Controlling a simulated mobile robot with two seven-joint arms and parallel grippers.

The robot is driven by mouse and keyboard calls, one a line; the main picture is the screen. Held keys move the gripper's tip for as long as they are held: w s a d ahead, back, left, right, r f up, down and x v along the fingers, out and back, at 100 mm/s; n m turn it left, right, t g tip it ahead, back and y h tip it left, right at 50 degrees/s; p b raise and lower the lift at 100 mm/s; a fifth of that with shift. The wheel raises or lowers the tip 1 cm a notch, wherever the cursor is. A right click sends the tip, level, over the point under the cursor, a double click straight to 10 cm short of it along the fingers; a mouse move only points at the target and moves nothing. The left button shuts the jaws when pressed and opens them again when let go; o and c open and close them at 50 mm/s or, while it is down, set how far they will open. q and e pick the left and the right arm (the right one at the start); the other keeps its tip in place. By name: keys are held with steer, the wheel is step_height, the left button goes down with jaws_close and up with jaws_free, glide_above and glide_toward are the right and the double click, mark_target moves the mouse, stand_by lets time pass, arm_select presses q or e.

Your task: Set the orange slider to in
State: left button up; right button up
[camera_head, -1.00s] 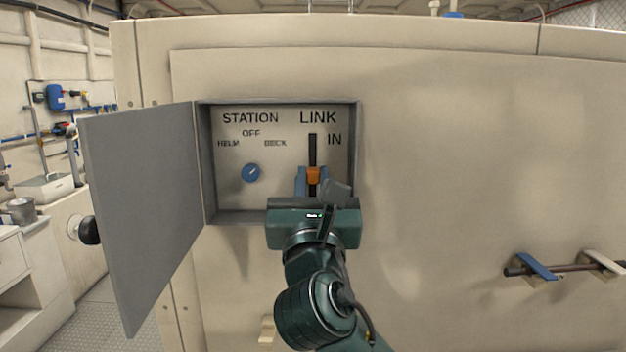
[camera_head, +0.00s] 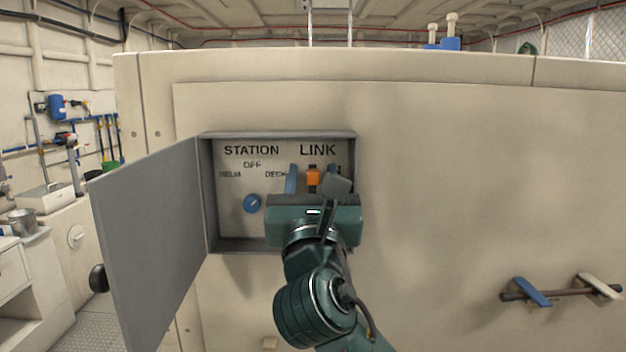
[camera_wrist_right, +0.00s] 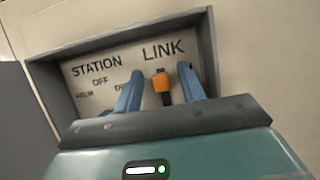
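The orange slider (camera_head: 313,177) is near the top of its dark vertical slot, just under the LINK label. The IN label beside it is mostly hidden behind my right gripper's finger. My right gripper (camera_head: 312,180) is open, with one blue finger on each side of the slider. In the right wrist view, the slider (camera_wrist_right: 162,84) stands between the two fingers with gaps on both sides. A dark stretch of slot shows below it. My left gripper is not in view.
A blue knob (camera_head: 252,203) sits under the STATION label on the same recessed panel. The grey box door (camera_head: 150,245) stands open to the left. A rail with blue and white brackets (camera_head: 532,292) is on the wall at the right.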

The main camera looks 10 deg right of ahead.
steer(key=shift+f, duration=0.1)
steer(key=shift+s+f, duration=0.15)
steer(key=shift+s, duration=0.15)
arm_select(q)
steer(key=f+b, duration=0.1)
steer(key=b, duration=0.2)
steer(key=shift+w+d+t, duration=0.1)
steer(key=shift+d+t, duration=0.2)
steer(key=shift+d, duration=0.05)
arm_select(e)
steer(key=v, duration=1.2)
steer(key=shift+s, duration=0.3)
steer(key=shift+a, duration=0.15)
